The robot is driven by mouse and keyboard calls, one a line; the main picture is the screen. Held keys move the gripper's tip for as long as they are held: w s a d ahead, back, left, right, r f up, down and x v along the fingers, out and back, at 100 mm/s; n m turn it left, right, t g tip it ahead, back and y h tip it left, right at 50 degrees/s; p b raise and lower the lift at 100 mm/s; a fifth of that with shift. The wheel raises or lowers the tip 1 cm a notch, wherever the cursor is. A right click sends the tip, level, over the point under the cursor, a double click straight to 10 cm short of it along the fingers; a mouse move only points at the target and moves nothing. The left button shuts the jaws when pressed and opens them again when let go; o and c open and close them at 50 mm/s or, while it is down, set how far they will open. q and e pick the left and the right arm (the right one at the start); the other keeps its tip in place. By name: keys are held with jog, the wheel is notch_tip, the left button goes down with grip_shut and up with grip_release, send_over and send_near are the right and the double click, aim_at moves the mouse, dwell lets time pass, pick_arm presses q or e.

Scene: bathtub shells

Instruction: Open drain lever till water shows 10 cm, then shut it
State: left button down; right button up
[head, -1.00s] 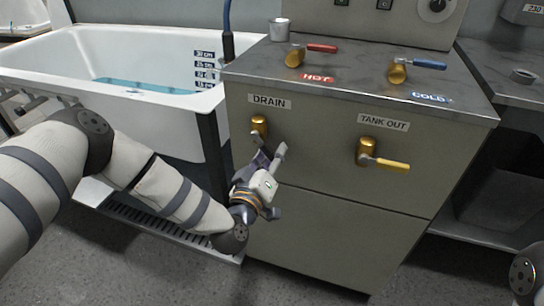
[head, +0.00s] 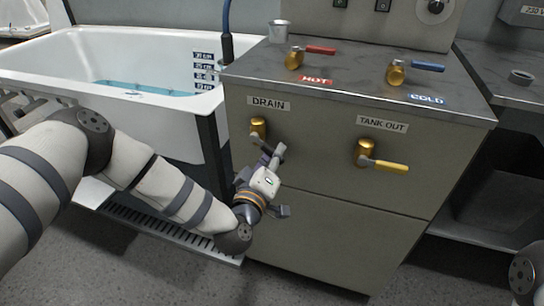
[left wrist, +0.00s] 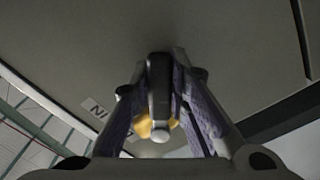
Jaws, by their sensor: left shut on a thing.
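The drain valve (head: 258,127) is a brass fitting under the DRAIN label on the front of the grey cabinet. Its dark lever (left wrist: 158,95) slants down and right from the brass in the head view. My left gripper (head: 272,153) is shut on this lever; in the left wrist view the fingers (left wrist: 160,75) stand on either side of it. The fingers hide part of it. The white bathtub (head: 120,120) holds shallow teal water (head: 150,88). A dark depth scale (head: 204,68) with cm marks is on its inner wall; the exact water reading is unclear. My right gripper is not in view.
The TANK OUT valve with a yellow lever (head: 390,166) is right of the drain. Red HOT (head: 320,49) and blue COLD (head: 428,66) levers and a metal cup (head: 278,31) are on the cabinet top. A floor grate (head: 165,226) lies below the tub.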

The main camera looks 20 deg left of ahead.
pick_arm(q)
jog(key=r+n, duration=0.1)
jog(key=n, duration=0.1)
jog(key=d+r+n, duration=0.1)
jog(key=n, duration=0.1)
jog(key=shift+d+r, duration=0.1)
jog(key=shift+d+r+n, duration=0.1)
jog(key=shift+r+n, duration=0.35)
jog(key=shift+n, duration=0.4)
jog(key=shift+r+n, duration=0.4)
jog(key=shift+n, duration=0.45)
jog(key=shift+r, duration=0.1)
jog(key=c, duration=1.5)
grip_release()
jog(key=s, duration=1.2)
jog(key=shift+a, duration=0.2)
